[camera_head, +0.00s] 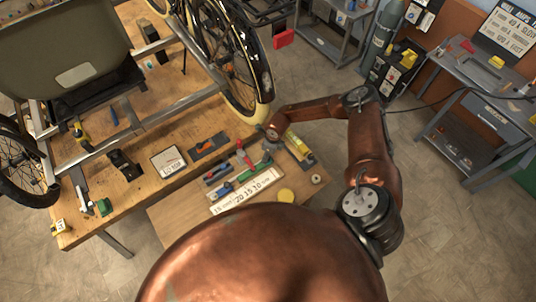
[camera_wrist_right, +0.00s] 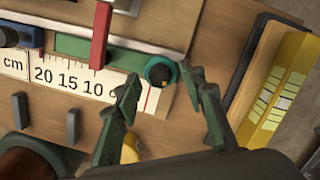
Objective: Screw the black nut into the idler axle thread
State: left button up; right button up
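My right gripper (camera_wrist_right: 162,82) is open in the right wrist view, its two green fingers spread apart. A round black piece with a teal ring (camera_wrist_right: 160,72) lies between and just beyond the fingertips, at the end of the ruler strip; I cannot tell whether it is the black nut. In the head view my right arm reaches to the bench's right part, and its fingertips are too small to make out. The trike frame (camera_head: 157,121) stands on the bench at the upper left. I cannot pick out the idler axle thread. My left gripper is not in view.
A ruler strip (camera_head: 247,190) and a red-handled tool (camera_head: 243,154) lie near the right gripper.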

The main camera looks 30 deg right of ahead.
grip_shut()
dwell(0.3)
jog(key=m+h, duration=0.1)
jog(key=m, duration=0.5)
jog(key=shift+a, duration=0.1)
jog(key=m, duration=0.6)
jog(key=shift+h, duration=0.4)
jog(key=shift+c, duration=1.3)
grip_release()
